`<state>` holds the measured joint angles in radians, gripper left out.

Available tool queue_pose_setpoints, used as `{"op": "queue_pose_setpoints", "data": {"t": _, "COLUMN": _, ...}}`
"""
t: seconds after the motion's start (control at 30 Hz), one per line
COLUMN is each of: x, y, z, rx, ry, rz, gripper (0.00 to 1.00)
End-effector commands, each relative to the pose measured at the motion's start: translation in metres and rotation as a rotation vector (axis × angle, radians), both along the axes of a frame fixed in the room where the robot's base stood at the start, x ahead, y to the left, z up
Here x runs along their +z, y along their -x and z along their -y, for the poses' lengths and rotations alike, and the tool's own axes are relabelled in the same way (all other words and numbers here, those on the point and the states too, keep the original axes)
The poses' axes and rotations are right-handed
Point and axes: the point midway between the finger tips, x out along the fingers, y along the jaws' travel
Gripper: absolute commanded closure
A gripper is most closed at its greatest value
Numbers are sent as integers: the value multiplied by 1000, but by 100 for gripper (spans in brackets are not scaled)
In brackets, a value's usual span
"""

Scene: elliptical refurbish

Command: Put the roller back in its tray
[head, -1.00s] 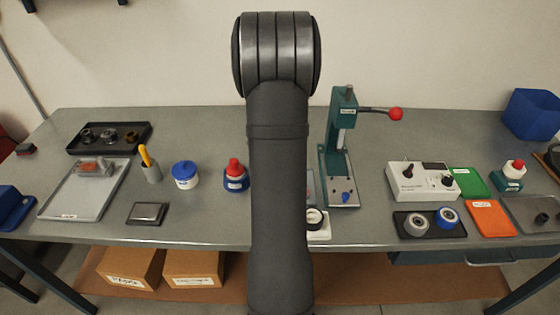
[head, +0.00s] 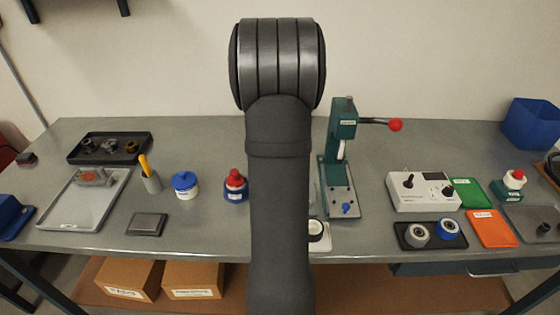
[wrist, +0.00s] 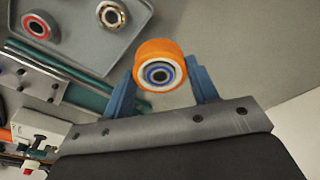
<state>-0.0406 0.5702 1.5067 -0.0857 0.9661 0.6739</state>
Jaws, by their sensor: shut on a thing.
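The roller (wrist: 160,66) has an orange tread, a white ring and a blue-and-metal centre. In the wrist view it sits between the two blue fingers of my gripper (wrist: 162,78), which is shut on it. In the head view my gripper and the roller are hidden behind my arm. A dark tray (head: 404,244) at the front right of the bench holds a grey roller (head: 418,235) and a blue roller (head: 447,229). The wrist view shows a grey tray (wrist: 82,38) with two bearings (wrist: 37,26), away from the held roller at upper left.
A green press (head: 340,165) with a red-knobbed lever stands right of my arm. A white holder (head: 318,240) is partly hidden by my arm.

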Motion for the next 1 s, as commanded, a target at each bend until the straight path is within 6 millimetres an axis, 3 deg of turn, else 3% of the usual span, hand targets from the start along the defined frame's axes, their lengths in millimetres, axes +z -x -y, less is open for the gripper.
{"op": "queue_pose_setpoints", "data": {"t": 0.63, "x": 59, "y": 51, "z": 89, "rx": -4, "ry": 1, "rz": -2, "gripper": 73}}
{"op": "queue_pose_setpoints", "data": {"t": 0.83, "x": 60, "y": 50, "z": 90, "rx": 26, "ry": 0, "rz": -4, "gripper": 73}}
{"op": "queue_pose_setpoints", "data": {"t": 1.0, "x": 41, "y": 29, "z": 64, "rx": 114, "ry": 0, "rz": -6, "gripper": 73}}
